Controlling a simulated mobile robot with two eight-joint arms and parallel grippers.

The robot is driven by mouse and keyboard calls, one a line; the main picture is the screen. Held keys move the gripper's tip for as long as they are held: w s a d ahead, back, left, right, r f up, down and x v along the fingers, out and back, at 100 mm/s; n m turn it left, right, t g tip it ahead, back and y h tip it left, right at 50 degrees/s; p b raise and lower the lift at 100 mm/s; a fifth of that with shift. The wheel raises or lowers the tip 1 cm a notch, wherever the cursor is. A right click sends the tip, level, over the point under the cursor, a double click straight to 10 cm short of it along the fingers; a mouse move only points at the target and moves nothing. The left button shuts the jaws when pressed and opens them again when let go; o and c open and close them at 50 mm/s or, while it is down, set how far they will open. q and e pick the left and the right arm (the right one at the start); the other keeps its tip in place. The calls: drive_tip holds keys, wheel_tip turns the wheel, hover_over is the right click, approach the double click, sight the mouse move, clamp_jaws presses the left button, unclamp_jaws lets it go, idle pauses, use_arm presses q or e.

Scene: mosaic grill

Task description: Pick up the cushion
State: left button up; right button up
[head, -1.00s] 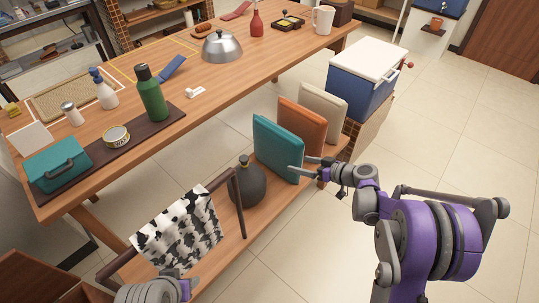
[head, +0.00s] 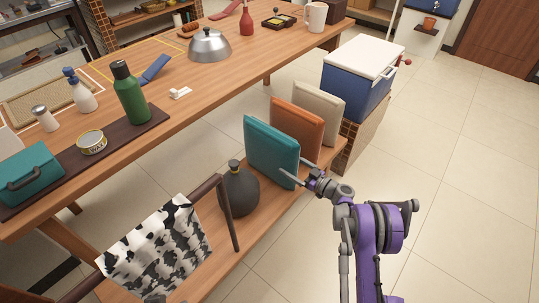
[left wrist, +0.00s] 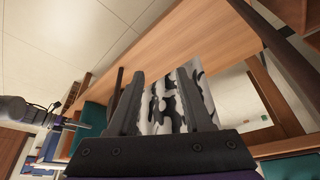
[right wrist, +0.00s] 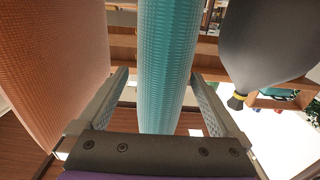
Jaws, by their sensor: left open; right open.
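Three cushions stand upright in a row on the low shelf: a teal cushion (head: 271,150) in front, an orange cushion (head: 298,124) behind it and a beige cushion (head: 319,104) at the back. My right gripper (head: 292,176) is open at the right edge of the teal cushion. In the right wrist view the teal cushion (right wrist: 167,60) stands edge-on between the open fingers, with the orange cushion (right wrist: 55,65) left of it. Contact cannot be told. My left gripper (left wrist: 162,85) is open and empty, facing a black-and-white patterned cloth (left wrist: 172,105); it is out of the head view.
A dark round bottle (head: 238,190) stands on the shelf beside the teal cushion. The patterned cloth hangs on a wooden frame (head: 226,210) in front. The wooden table (head: 215,85) overhangs behind. A blue cooler (head: 360,85) stands beyond the cushions. The tiled floor (head: 460,200) at right is clear.

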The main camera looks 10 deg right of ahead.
sight(281, 158)
drive_tip(key=x, duration=0.2)
drive_tip(key=r+x, duration=0.1)
drive_tip(key=x, duration=0.1)
drive_tip(key=shift+a+b, duration=0.25)
drive_tip(key=shift+b, duration=0.1)
drive_tip(key=shift+w+a, duration=0.3)
drive_tip(key=shift+w, duration=0.2)
drive_tip(key=c, duration=1.4)
